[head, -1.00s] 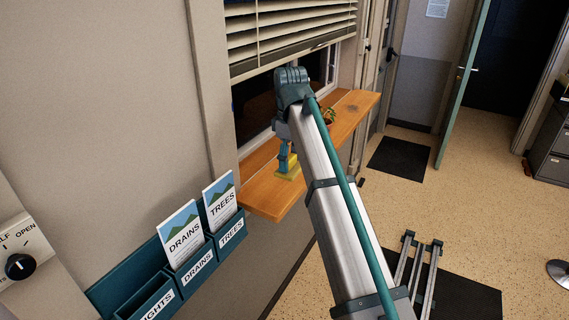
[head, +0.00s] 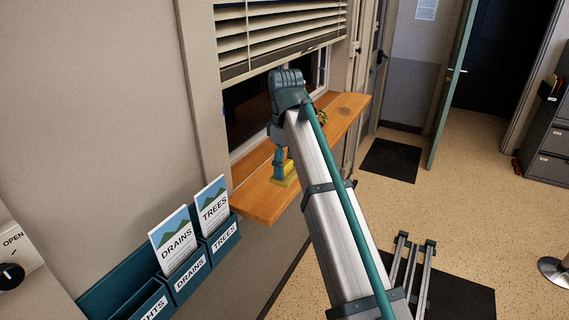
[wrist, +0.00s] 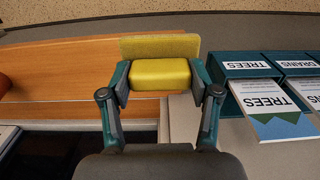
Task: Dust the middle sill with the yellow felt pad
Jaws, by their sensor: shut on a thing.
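The wooden sill (head: 262,200) runs under the window, and its near end is bare. My gripper (head: 281,163) is over this near end, shut on the yellow felt pad (head: 287,180). The pad is low at the sill top; I cannot tell whether it presses on the wood. In the wrist view the pad (wrist: 160,74) sits between both fingers, a thick yellow block with a flatter, duller yellow part beyond it. The orange-brown sill (wrist: 55,75) extends left of it there. My arm hides part of the sill in the head view.
A teal leaflet rack (head: 190,283) with DRAINS and TREES leaflets (head: 213,205) is on the wall near the sill's near end. Blinds (head: 280,35) hang above.

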